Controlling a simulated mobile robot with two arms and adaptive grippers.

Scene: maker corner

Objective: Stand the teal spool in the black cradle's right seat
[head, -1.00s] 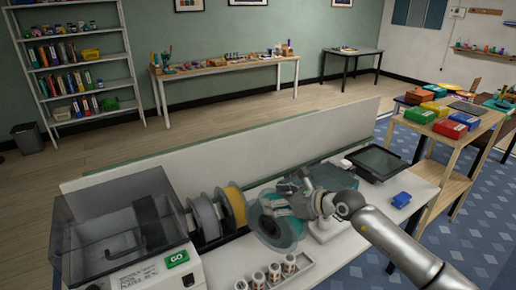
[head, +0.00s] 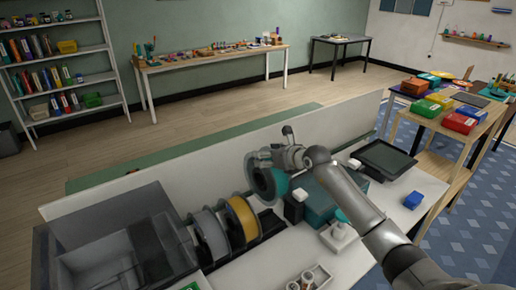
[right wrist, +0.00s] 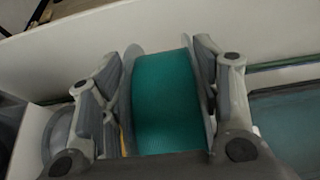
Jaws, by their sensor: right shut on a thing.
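The teal spool (head: 262,183) has grey flanges and is in the air, upright on its rim, beside and above the yellow spool (head: 241,218). My right gripper (head: 266,160) is shut on it from above. In the right wrist view the teal winding (right wrist: 168,100) sits between the two fingers (right wrist: 163,85). The black cradle (head: 268,224) stands on the white bench, mostly hidden by its spools. A grey spool (head: 209,236) and the yellow one stand in it, leaving the right end bare. My left gripper is not in view.
A clear-lidded machine (head: 120,240) stands left of the cradle. A low white panel (head: 150,190) runs behind. A white tray (head: 318,278) with small pots is in front.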

